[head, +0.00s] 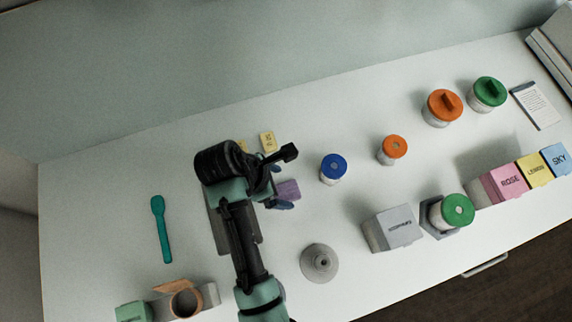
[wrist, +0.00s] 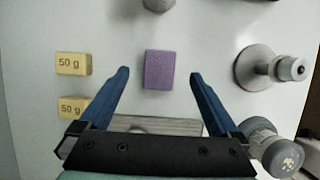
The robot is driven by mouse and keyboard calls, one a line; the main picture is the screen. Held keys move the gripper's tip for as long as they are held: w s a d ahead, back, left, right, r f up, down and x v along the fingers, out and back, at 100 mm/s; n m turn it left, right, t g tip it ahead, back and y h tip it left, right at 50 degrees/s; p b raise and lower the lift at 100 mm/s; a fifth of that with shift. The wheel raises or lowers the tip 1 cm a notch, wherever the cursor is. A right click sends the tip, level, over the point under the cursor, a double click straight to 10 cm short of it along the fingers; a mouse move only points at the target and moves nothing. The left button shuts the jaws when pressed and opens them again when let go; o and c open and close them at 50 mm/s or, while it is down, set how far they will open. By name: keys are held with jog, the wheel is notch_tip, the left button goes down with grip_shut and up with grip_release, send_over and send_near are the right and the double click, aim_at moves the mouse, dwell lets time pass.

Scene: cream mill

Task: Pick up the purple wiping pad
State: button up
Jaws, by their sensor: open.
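The purple wiping pad (wrist: 159,70) lies flat on the white table, a small rectangular block centred ahead of my gripper in the wrist view. In the head view the pad (head: 289,188) shows beside my gripper, partly hidden by it. My gripper (wrist: 159,76) is open and empty, with its two blue fingers on the left and right of the pad and a gap on each side. In the head view my gripper (head: 282,204) is above the table, partly covered by my own arm. Its height over the pad is hard to tell.
Two yellow 50 g blocks (wrist: 73,64) lie left of the pad in the wrist view. A grey stand with a round base (wrist: 256,68) is on the right. A blue-lidded jar (head: 333,167) stands right of my gripper. A teal spoon (head: 161,229) lies left, with clear table around it.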

aim_at(290, 190)
jog(key=x, duration=0.5)
jog(key=shift+p, duration=0.4)
jog(key=c, duration=1.4)
